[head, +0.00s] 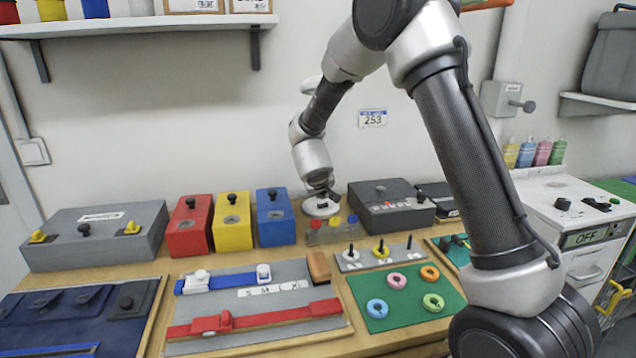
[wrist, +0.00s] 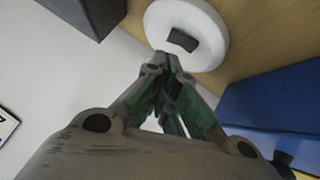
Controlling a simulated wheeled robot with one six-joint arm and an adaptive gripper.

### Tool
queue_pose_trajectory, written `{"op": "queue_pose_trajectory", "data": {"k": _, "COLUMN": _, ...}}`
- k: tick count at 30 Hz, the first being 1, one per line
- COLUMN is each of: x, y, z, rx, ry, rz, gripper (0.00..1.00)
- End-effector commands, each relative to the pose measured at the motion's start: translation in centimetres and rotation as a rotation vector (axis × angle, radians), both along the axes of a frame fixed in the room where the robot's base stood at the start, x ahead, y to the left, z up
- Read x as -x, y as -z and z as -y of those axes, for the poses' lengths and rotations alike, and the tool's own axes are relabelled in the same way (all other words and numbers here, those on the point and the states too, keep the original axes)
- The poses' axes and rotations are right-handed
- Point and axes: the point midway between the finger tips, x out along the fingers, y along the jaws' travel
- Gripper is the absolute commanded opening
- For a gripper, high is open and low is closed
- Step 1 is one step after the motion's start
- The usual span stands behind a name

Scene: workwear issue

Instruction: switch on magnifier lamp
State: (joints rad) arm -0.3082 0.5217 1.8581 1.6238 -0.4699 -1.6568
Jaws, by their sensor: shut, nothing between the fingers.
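The magnifier lamp's round white base (head: 313,210) stands on the bench at the back, between the blue box and the dark grey case. In the wrist view the white base (wrist: 211,50) fills the top middle, with a dark rectangular switch (wrist: 183,40) on it. My gripper (head: 327,190) points down just above the base. In the wrist view its closed fingertips (wrist: 168,60) overlap the base's near edge, just below the switch; I cannot tell whether they touch it. A white piece (head: 311,86) shows behind my arm, perhaps the lamp's head. Whether the lamp is lit cannot be told.
The blue box (head: 275,222) stands close left of the base, and the dark grey case (head: 392,222) close right. Small coloured pieces on a clear stand (head: 330,235) are in front. A green mat (head: 390,318) with rings lies nearer. A shelf (head: 140,27) hangs above left.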

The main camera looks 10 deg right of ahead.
Motion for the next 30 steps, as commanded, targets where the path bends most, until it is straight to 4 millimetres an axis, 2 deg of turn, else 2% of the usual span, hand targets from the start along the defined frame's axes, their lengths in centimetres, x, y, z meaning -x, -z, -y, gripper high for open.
{"op": "queue_pose_trajectory", "data": {"k": 6, "x": 0.1, "y": 1.5, "z": 0.6, "rx": 0.0, "ry": 0.0, "rz": -0.001, "gripper": 0.0}}
{"op": "queue_pose_trajectory", "data": {"k": 17, "x": 0.0, "y": 1.7, "z": 0.7, "rx": -0.005, "ry": 0.001, "rz": 0.0, "gripper": 0.0}}
{"op": "queue_pose_trajectory", "data": {"k": 21, "x": 0.0, "y": 2.2, "z": 1.3, "rx": -0.083, "ry": 0.001, "rz": 0.001, "gripper": 0.0}}
{"op": "queue_pose_trajectory", "data": {"k": 30, "x": 0.0, "y": 2.2, "z": 1.0, "rx": -0.077, "ry": 0.0, "rz": 0.003, "gripper": 0.0}}
